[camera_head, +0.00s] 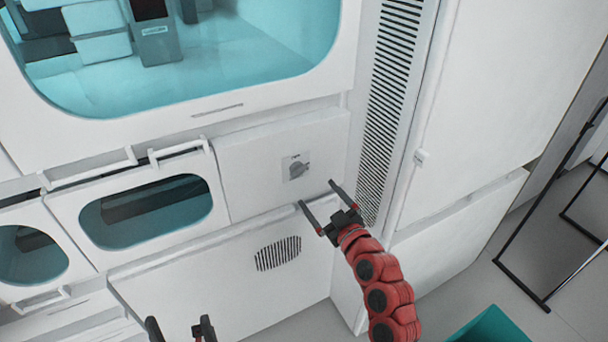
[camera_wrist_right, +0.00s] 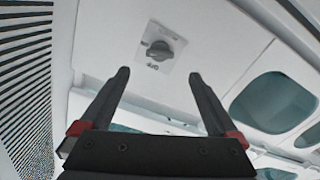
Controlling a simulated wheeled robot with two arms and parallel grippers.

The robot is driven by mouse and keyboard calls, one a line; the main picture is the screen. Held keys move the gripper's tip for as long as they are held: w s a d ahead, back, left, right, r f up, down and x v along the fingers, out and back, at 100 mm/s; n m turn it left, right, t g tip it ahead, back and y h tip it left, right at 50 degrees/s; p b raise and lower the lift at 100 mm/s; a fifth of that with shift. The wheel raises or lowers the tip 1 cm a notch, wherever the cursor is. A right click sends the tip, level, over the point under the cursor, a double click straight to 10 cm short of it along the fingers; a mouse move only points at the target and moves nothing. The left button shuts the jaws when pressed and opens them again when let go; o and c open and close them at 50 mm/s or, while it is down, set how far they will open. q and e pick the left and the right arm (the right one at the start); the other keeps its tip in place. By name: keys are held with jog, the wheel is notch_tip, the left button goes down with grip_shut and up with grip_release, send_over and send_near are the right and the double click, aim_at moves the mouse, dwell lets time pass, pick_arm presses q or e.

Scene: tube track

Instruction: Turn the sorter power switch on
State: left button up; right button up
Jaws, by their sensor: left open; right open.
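The power switch (camera_head: 299,168) is a grey rotary knob on a small light plate, set in a white panel of the sorter (camera_head: 240,165). It also shows in the right wrist view (camera_wrist_right: 160,49), beyond and between the fingertips. My right gripper (camera_head: 317,192) is open and empty, just below and to the right of the switch in the head view, apart from it. My right gripper's two fingers also show in the right wrist view (camera_wrist_right: 159,75). My left gripper (camera_head: 178,325) is open at the bottom edge of the head view, and its arm is out of view.
A tall slatted vent (camera_head: 393,85) runs right of the switch panel. Windowed hatches with white handles (camera_head: 180,150) lie to the left. A round-edged grille (camera_head: 278,253) sits below. A teal bin (camera_head: 492,328) and black metal frame (camera_head: 525,285) stand on the floor at right.

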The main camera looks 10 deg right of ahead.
aim_at(301, 174)
jog(key=p+x, duration=0.1)
jog(key=x, duration=0.7)
jog(key=shift+w+a, duration=0.1)
jog(key=shift+w, duration=0.05)
jog(key=shift+w+a, duration=0.1)
jog(key=shift+w, duration=0.15)
jog(key=shift+c, duration=0.3)
